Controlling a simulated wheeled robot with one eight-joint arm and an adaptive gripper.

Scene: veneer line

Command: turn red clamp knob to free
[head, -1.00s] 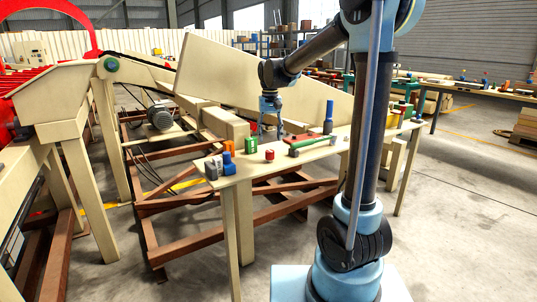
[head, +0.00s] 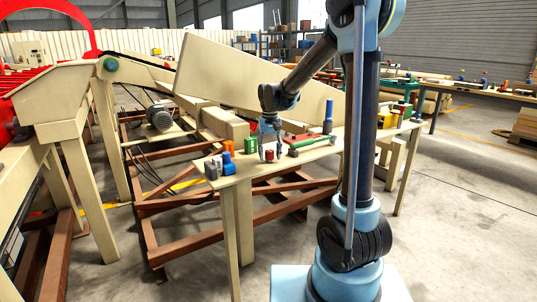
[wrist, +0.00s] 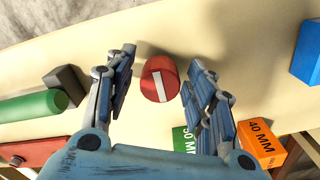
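The red clamp knob (wrist: 158,86) is a short red cylinder with a white stripe across its top, standing on the pale tabletop. In the wrist view it sits between the two fingers of my gripper (wrist: 163,68), which are apart, with visible gaps on both sides. The stripe runs lengthwise with a slight tilt. In the head view the knob (head: 270,156) shows small at my gripper (head: 270,150), which points down over the table. Whether a finger touches the knob cannot be told there.
A green-handled tool (wrist: 30,106) with a dark block lies to the left in the wrist view. A green block (wrist: 183,138) and an orange "40 MM" block (wrist: 262,147) stand close by the right finger. A blue block (wrist: 308,52) is at the right edge. Bare tabletop surrounds the knob.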

